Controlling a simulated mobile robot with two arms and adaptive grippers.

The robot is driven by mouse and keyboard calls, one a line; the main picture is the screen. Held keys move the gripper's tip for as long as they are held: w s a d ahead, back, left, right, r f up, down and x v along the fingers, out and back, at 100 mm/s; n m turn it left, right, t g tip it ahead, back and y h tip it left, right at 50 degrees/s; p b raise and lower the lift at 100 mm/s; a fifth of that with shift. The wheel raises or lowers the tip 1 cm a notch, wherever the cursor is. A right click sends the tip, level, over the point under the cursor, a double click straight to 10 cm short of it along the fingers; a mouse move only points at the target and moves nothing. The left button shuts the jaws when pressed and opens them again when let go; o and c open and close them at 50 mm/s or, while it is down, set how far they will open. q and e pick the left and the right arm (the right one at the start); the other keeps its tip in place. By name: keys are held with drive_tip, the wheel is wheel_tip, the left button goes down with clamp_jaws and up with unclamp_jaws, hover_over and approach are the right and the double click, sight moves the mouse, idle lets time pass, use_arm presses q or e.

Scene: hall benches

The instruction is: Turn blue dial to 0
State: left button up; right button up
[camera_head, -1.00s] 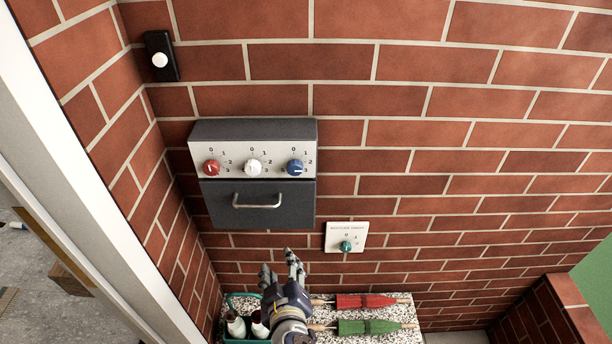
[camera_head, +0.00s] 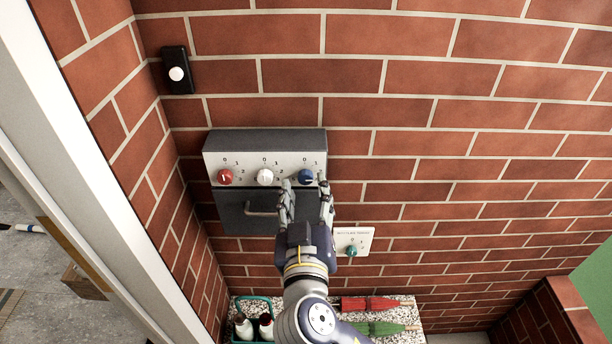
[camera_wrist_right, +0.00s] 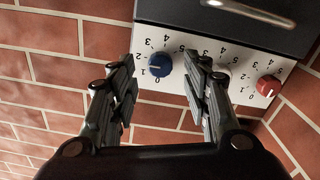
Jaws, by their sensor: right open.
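The blue dial (camera_head: 306,176) is the rightmost of three dials on the pale face of a dark wall box. In the right wrist view, which is turned upside down, the blue dial (camera_wrist_right: 159,64) shows between the fingers, with printed numbers around it. A pale mark on it seems to lie near the 1; its exact setting is too small to tell. My right gripper (camera_head: 305,190) is open, its fingers on either side of the blue dial in the picture. I see no contact, and the depth gap is unclear. My left gripper is not in view.
A white dial (camera_head: 265,177) and a red dial (camera_head: 225,177) sit to the left. A drawer-like front with a handle (camera_head: 262,209) is below. A small plate with a green knob (camera_head: 351,251) is lower right. A black switch (camera_head: 177,70) is upper left.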

sight(306, 177)
drive_tip(key=shift+w+p, duration=0.3)
drive_tip(key=shift+w, duration=1.15)
clamp_jaws()
